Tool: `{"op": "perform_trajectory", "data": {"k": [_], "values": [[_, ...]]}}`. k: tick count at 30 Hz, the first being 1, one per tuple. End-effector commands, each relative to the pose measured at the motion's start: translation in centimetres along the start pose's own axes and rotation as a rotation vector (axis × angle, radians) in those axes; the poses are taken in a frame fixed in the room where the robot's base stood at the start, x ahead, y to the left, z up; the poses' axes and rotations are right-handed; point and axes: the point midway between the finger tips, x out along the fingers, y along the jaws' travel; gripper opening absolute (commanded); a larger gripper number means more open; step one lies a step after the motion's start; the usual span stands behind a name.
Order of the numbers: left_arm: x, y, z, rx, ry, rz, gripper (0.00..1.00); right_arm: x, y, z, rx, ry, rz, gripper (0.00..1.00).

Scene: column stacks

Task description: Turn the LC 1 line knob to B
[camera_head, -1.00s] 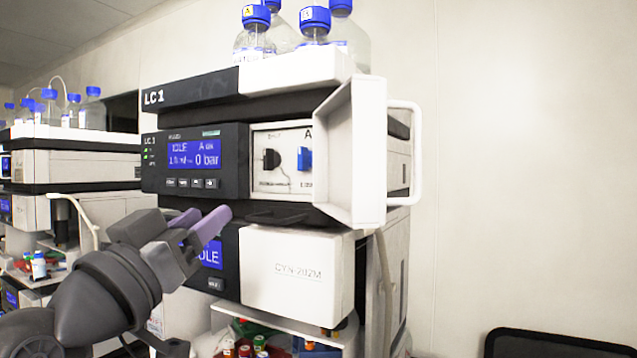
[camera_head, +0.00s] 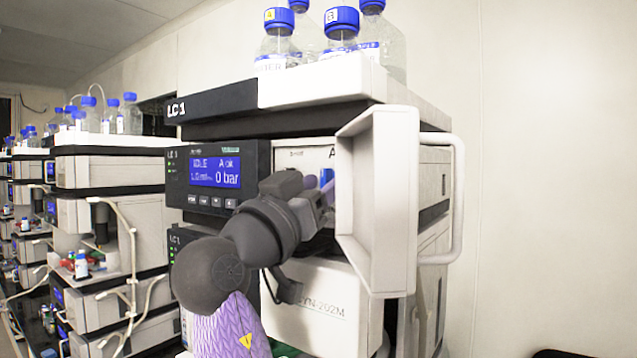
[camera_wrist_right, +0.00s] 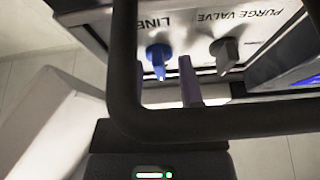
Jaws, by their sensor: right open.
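The LC 1 unit (camera_head: 215,175) has a recessed panel with the blue line knob (camera_head: 327,177), partly hidden behind my right gripper in the head view. The letter A shows above it. In the right wrist view the blue knob (camera_wrist_right: 158,58) stands by the inverted LINE label, its ridge pointing down in the picture, away from the label. The grey purge valve knob (camera_wrist_right: 226,54) is beside it. My right gripper (camera_head: 312,195) is open in front of the panel. One purple finger (camera_wrist_right: 188,82) shows close to the blue knob, apparently not gripping it. My left gripper is out of view.
A white door (camera_head: 378,200) stands open just right of the knob panel, close to my right gripper. Bottles with blue caps (camera_head: 340,35) stand on top of the unit. More instrument stacks (camera_head: 110,200) stand at the left. The wall at right is bare.

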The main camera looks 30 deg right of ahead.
Motion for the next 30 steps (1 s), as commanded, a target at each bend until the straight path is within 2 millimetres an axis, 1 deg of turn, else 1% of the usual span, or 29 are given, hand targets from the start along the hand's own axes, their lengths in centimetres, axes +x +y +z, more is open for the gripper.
{"op": "perform_trajectory", "data": {"k": [1, 2, 3, 5, 6, 7, 8, 22, 26, 30], "values": [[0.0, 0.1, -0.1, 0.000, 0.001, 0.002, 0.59, 0.0, 0.0, 0.0, 0.000, 0.000, 0.000, 0.46], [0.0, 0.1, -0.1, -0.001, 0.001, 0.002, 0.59, 0.0, 0.0, 0.0, 0.000, 0.000, 0.000, 0.40], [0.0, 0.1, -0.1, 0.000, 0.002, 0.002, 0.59, 0.0, 0.0, 0.0, 0.000, 0.000, 0.000, 0.32], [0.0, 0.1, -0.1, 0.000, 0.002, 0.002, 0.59, 0.0, 0.0, 0.0, 0.000, 0.000, 0.000, 0.19], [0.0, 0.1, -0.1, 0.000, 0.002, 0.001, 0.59, 0.0, 0.0, 0.0, 0.000, 0.000, 0.000, 0.10], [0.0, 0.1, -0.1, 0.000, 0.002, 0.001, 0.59, 0.0, 0.0, 0.0, 0.000, 0.000, -0.001, 0.04], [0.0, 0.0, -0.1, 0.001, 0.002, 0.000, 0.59, 0.0, 0.0, 0.0, 0.000, 0.000, -0.001, 0.00], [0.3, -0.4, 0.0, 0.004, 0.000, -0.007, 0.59, -0.1, -0.1, 0.1, 0.028, -0.001, 0.010, 0.00], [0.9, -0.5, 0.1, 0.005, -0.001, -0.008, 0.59, -0.1, -0.1, 0.2, 0.084, -0.001, 0.034, 0.00], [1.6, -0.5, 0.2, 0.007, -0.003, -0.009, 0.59, -0.1, -0.2, 0.2, 0.179, -0.001, 0.073, 0.00]]}}
